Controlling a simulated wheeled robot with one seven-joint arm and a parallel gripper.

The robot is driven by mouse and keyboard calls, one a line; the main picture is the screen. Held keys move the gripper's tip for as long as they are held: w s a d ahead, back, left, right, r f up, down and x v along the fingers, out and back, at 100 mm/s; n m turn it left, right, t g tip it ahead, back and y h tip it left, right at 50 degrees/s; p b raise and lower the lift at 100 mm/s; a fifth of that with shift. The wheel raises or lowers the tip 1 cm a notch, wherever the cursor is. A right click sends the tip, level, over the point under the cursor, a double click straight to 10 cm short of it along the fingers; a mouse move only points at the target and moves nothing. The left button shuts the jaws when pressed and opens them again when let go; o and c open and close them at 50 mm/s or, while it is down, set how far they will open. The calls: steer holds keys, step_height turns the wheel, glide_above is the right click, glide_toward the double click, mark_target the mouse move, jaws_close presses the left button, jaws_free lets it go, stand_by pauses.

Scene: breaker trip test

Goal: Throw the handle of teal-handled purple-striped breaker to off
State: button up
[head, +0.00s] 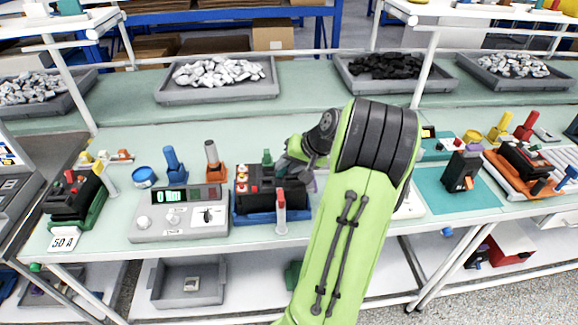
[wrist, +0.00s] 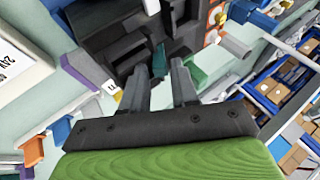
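The black breaker (head: 262,192) sits on a blue base in the middle of the bench in the head view, with red and pale parts on its left side. A purple piece (head: 311,183) shows at its right end, beside my gripper. My gripper (head: 287,168) is over the breaker's top right and hides part of it. In the wrist view the dark breaker body (wrist: 125,40) is ahead of my gripper (wrist: 160,67). Its two fingers are apart, and a narrow dark teal handle (wrist: 158,61) shows between their tips. I cannot tell whether they touch it.
A grey test meter (head: 180,215) stands left of the breaker. A red-topped post (head: 281,210) stands close in front. Other breakers stand at the left (head: 78,195) and right (head: 462,172). Blue (head: 173,163) and orange (head: 213,160) posts stand behind the meter. Part trays (head: 215,95) line the back.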

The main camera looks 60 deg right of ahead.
jaws_close()
steer(key=shift+r, duration=0.1)
steer(key=shift+w+a+r+n+g+h+b, duration=0.2)
steer(key=shift+w+a+g+h+b, duration=0.1)
steer(key=shift+w+g+h, duration=0.15)
steer(key=shift+w+a+r+n+g+h+b, duration=0.2)
steer(key=shift+w+a+g+h, duration=0.15)
steer(key=shift+g, duration=0.2)
steer(key=shift+w+a+r+g+h, duration=0.1)
steer(key=shift+w+a+g+h, duration=0.5)
steer(key=shift+g+h, duration=0.3)
steer(key=g+h, duration=0.1)
steer(key=w+a+n+g+h, duration=0.1)
steer(key=shift+w+a+g+p, duration=0.2)
steer(key=shift+w+g+p, duration=0.1)
steer(key=shift+w+a+f+g+h+p, duration=0.3)
steer(key=shift+w+g+h+p, duration=0.1)
steer(key=shift+g+h+p, duration=0.25)
steer(key=shift+w+a+f+n+g+h+p, duration=0.2)
steer(key=shift+n+g+h+p, duration=0.1)
steer(key=shift+g+h+p, duration=0.15)
